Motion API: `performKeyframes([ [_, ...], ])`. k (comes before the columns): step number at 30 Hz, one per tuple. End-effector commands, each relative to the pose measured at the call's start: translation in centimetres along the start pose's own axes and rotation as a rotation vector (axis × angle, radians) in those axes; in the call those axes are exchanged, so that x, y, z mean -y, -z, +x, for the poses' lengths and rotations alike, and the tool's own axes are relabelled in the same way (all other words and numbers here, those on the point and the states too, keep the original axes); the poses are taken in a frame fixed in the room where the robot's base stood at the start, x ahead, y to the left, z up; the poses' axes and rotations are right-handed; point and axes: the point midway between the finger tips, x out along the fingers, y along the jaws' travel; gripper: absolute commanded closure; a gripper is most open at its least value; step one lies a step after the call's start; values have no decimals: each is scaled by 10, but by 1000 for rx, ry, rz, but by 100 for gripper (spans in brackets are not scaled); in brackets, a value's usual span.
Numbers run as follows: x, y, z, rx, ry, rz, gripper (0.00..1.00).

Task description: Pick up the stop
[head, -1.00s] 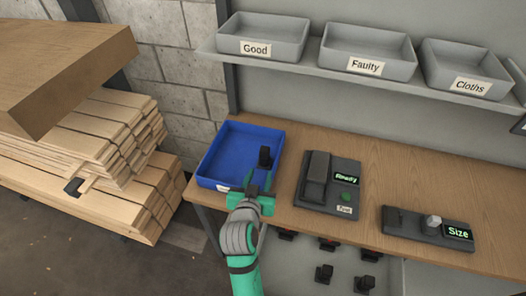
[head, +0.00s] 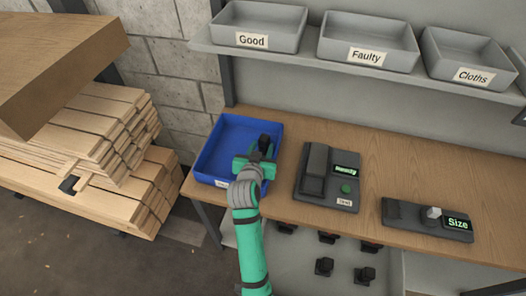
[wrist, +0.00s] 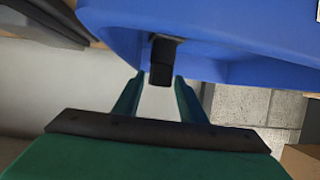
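The black stop (head: 265,142) stands in the blue tray (head: 203,165) at the left end of the wooden bench. My gripper (head: 260,157) reaches in over the tray's front and is right at the stop. In the wrist view, the stop (wrist: 162,58) is dark and its end lies between the tips of my two green fingers (wrist: 159,80). The fingers are apart with a gap on each side of the stop. The stop's lower part is hidden behind my gripper in the head view.
A tester marked "Ready" (head: 316,160) and a "Size" gauge (head: 400,212) stand right of the tray. Bins "Good" (head: 280,44), "Faulty" (head: 390,60) and "Cloths" (head: 440,70) sit on the shelf above. Stacked boards (head: 100,130) are at left. Several black pieces (head: 324,266) lie below the bench.

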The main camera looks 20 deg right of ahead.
Motion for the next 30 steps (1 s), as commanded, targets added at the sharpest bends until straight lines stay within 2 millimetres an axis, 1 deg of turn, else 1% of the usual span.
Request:
performKeyframes([
  [1,0,0,8,0,-1,1,62],
  [3,0,0,16,-1,0,0,62],
  [6,1,0,23,0,1,1,62],
  [14,0,0,24,-2,1,1,62],
  [15,0,0,24,-2,1,1,72],
  [17,0,0,24,-1,1,1,86],
  [18,0,0,24,-1,1,1,96],
  [19,0,0,24,-1,1,1,100],
  [27,0,1,24,-2,1,1,100],
  [30,1,6,22,-3,1,1,100],
])
